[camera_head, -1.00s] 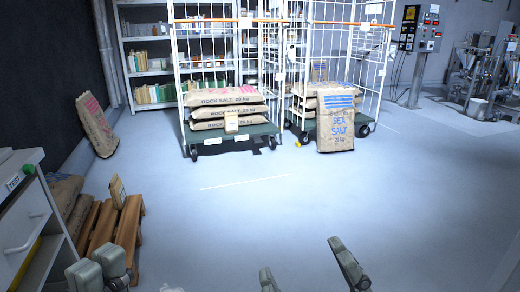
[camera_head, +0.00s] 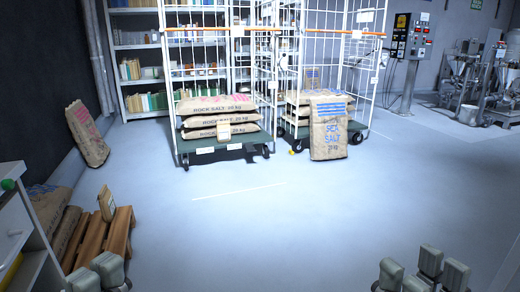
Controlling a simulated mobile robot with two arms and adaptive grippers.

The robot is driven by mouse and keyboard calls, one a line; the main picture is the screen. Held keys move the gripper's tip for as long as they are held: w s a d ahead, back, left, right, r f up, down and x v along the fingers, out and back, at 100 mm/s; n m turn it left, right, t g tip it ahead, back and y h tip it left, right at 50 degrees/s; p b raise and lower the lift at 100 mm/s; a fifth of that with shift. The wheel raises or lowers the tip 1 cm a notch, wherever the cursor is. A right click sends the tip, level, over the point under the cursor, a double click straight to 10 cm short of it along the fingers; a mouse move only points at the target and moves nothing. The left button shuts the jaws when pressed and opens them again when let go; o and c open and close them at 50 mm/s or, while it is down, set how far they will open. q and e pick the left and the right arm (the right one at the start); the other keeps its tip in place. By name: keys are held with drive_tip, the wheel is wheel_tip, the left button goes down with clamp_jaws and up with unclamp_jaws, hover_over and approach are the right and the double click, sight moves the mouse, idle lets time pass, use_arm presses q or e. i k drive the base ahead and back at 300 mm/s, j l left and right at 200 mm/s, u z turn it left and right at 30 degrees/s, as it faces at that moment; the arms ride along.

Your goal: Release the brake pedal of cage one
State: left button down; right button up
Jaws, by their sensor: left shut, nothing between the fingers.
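Two white wire roll cages stand at the back, a left cage (camera_head: 180,90) and a right cage (camera_head: 367,90); no readable label tells which is cage one. A small yellow part (camera_head: 292,152), perhaps a brake pedal, shows low at the right cage's front left corner. No pedal can be made out on the left cage. My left gripper (camera_head: 98,274) is shut and empty at the bottom left, beside a small pallet. My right gripper (camera_head: 422,275) is at the bottom right, far from both cages; its finger gap is unclear.
The left cage holds stacked rock salt sacks (camera_head: 215,122). A sea salt sack (camera_head: 328,130) stands upright before the right cage. A wooden pallet (camera_head: 118,232) and a cabinet (camera_head: 22,225) are at left. The middle floor is clear.

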sight(249, 148)
drive_tip(key=i+l+z, duration=0.3)
drive_tip(key=i, duration=0.75)
drive_tip(key=i+z, duration=0.3)
drive_tip(key=i, duration=0.7)
drive_tip(key=i+u, duration=0.1)
drive_tip(key=i, duration=0.5)
drive_tip(key=i+l+u, duration=0.1)
drive_tip(key=i, duration=0.5)
drive_tip(key=i+l+u, duration=0.1)
drive_tip(key=i, duration=0.55)
drive_tip(key=i+l+u, duration=0.1)
drive_tip(key=i+l, duration=0.15)
drive_tip(key=i, duration=0.35)
drive_tip(key=i+l+u, duration=0.4)
drive_tip(key=i, duration=0.2)
drive_tip(key=j, duration=0.1)
